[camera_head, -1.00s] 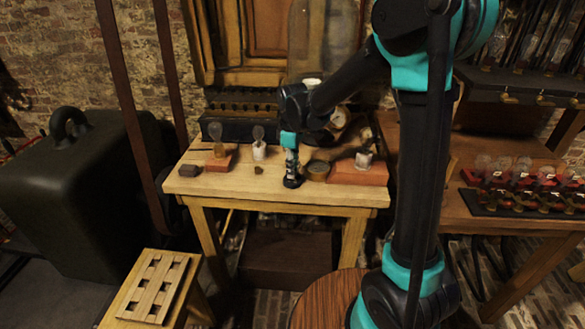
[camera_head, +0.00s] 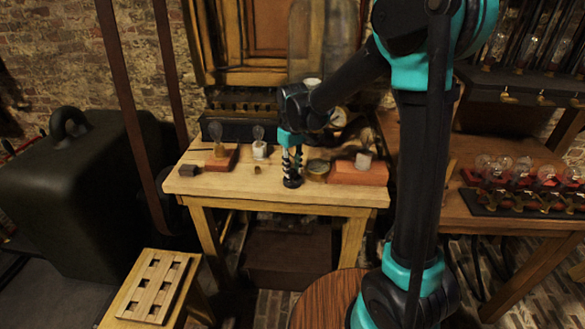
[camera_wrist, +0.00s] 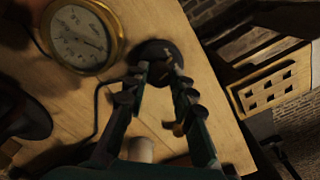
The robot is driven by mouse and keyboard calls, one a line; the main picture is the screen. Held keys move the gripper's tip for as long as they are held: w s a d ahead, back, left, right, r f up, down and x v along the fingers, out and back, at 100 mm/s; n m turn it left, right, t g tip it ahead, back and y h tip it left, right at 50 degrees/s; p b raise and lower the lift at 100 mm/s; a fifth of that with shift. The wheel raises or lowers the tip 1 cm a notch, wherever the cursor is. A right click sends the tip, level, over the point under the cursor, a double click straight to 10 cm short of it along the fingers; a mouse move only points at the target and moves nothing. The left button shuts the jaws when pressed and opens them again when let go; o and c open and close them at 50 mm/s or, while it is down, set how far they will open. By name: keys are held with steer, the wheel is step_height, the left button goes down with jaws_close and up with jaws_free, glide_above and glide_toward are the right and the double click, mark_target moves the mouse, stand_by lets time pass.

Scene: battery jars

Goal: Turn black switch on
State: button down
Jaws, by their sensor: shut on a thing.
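The black switch has a round dark base on the wooden table, near its front edge. In the head view its base (camera_head: 293,183) shows under my fingertips. In the wrist view the black switch (camera_wrist: 152,50) lies at the far end of my fingers, with a small brass part on it. My gripper (camera_head: 292,176) points down from above. In the wrist view my gripper (camera_wrist: 160,72) has a finger on each side of the switch's middle and is shut on it. The fingertips partly hide the switch's top, so its setting cannot be told.
A brass-rimmed gauge (camera_wrist: 82,36) lies close beside the switch. A brick-red block (camera_head: 358,173) with a white-based piece stands to the right. A bulb on a white socket (camera_head: 260,150) stands to the left. A slotted wooden stool (camera_head: 152,288) is at lower left.

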mark_target(293, 170)
steer(key=m, duration=0.5)
steer(key=shift+m, duration=0.3)
steer(key=m, duration=0.5)
steer(key=shift+m, duration=0.3)
steer(key=c, duration=1.3)
jaws_free()
steer(key=shift+o, duration=0.2)
steer(key=shift+r, duration=0.1)
step_height(293, 170, up, 12)
